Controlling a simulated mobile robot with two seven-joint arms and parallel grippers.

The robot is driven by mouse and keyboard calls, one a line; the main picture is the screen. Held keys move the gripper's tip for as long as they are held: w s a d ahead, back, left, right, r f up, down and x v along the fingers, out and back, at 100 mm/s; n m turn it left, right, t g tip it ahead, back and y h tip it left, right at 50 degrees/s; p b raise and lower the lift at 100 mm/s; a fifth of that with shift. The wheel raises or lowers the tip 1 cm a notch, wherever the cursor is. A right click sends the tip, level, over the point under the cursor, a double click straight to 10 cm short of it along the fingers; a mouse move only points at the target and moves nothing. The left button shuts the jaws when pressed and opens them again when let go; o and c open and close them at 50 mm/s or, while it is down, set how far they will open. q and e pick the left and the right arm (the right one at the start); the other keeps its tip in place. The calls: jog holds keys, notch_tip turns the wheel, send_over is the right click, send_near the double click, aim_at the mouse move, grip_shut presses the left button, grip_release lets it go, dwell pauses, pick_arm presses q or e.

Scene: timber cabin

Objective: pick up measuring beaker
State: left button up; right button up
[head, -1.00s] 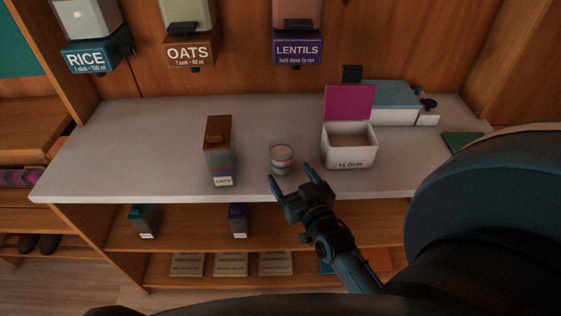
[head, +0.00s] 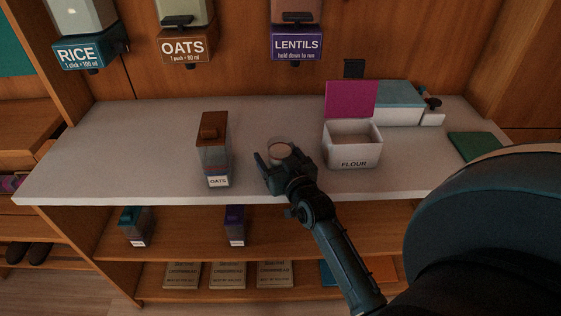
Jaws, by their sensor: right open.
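The measuring beaker (head: 280,150) is a small clear cup standing on the grey counter, between the oats container and the flour box. Its lower part is hidden behind my right gripper. My right gripper (head: 278,157) is open, its fingers at the beaker, one on the left and one on the right as seen here. I cannot tell whether the fingers touch it. My left gripper is not in view.
The oats container (head: 213,150) stands left of the beaker, and the open flour box (head: 352,153) stands close on the right. Rice (head: 80,54), oats (head: 184,47) and lentils (head: 296,45) dispensers hang above. The counter (head: 100,150) is clear at the left.

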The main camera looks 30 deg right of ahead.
jog(key=shift+c, duration=0.3)
jog(key=c, duration=1)
jog(key=shift+c, duration=0.4)
jog(key=shift+r, duration=0.3)
